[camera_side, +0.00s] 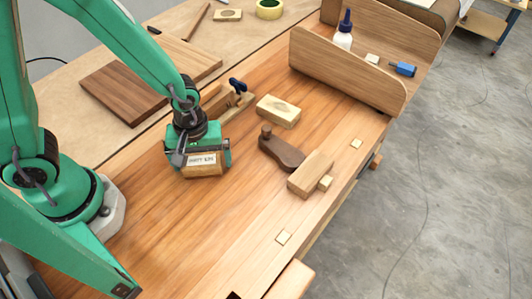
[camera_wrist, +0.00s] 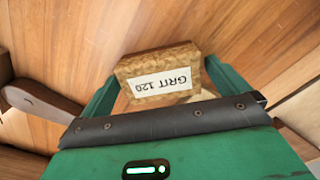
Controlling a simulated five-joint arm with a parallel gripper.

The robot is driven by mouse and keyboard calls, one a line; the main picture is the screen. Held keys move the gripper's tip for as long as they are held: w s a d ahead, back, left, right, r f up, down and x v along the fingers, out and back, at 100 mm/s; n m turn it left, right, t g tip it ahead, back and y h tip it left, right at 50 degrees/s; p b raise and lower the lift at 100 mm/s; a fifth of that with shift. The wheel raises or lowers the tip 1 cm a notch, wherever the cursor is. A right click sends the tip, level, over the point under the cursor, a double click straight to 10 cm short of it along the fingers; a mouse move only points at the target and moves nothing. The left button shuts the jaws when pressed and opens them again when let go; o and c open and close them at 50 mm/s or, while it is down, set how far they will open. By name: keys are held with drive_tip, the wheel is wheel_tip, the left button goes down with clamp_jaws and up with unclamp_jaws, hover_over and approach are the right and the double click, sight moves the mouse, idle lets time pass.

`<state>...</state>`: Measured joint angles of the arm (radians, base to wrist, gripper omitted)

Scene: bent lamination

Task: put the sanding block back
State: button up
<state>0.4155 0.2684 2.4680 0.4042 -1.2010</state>
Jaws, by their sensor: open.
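The sanding block (camera_side: 203,170) is a tan, cork-like block with a white "GRIT 120" label. It sits on the wooden bench top at centre left in the side view, under my gripper (camera_side: 204,157). In the wrist view the sanding block (camera_wrist: 160,63) lies between the two green fingers of my gripper (camera_wrist: 163,75), label facing the camera. My gripper is open, with a finger on either side of the block. I cannot tell whether either finger touches it. The block's underside is hidden.
A dark wooden tool with a knob (camera_side: 283,152), a pale wooden block (camera_side: 311,172) and a small light block (camera_side: 278,110) stand to the right.

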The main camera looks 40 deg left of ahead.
sight(201, 160)
wheel_tip(201, 160, up, 12)
idle(0.9)
drive_tip(key=shift+a, duration=0.1)
idle(0.4)
drive_tip(key=s+a+r+m+t, duration=0.3)
drive_tip(key=a+r+m+t, duration=0.2)
drive_tip(key=a+r+m, duration=0.4)
drive_tip(key=shift+a+r+t, duration=0.3)
drive_tip(key=shift+a+r, duration=0.75)
drive_tip(key=shift+r, duration=0.5)
